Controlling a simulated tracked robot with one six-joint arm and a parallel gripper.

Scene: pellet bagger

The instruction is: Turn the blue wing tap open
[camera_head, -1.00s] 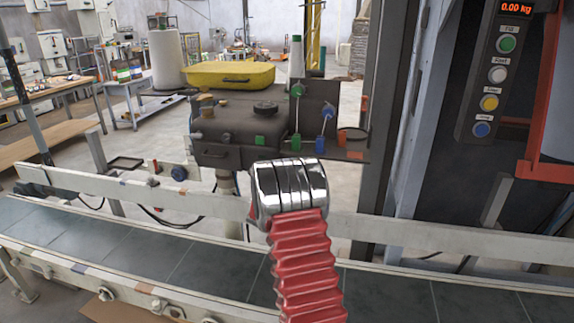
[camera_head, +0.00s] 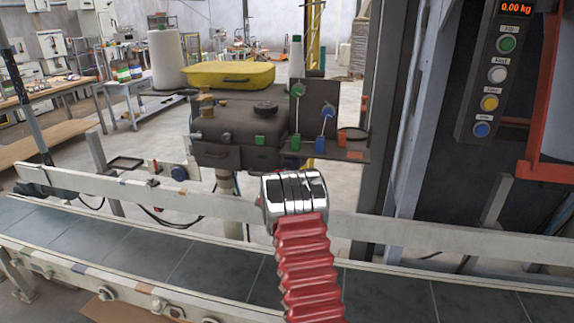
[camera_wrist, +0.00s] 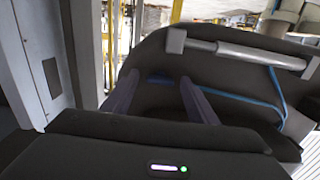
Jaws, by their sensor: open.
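On the dark panel at the right side of the black machine, a small blue wing-shaped piece (camera_head: 328,111) looks like the blue wing tap. A blue block (camera_head: 320,146) sits below it; a line runs between the two. The wing's exact angle is too small to tell. In the wrist view my gripper (camera_wrist: 159,78) is open, with two dark fingers spread apart. A blue strip (camera_wrist: 160,80) shows between or behind the fingertips on a dark surface; I cannot tell whether it is the tap. In the head view my chrome wrist and red sleeve hide the fingers.
A green wing-shaped piece (camera_head: 297,90) and green block (camera_head: 295,142) stand left of the blue ones. A pale rail (camera_head: 400,232) and conveyor (camera_head: 130,245) run in front. In the wrist view a blue hose (camera_wrist: 275,97) and grey bar (camera_wrist: 240,51) lie to the right.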

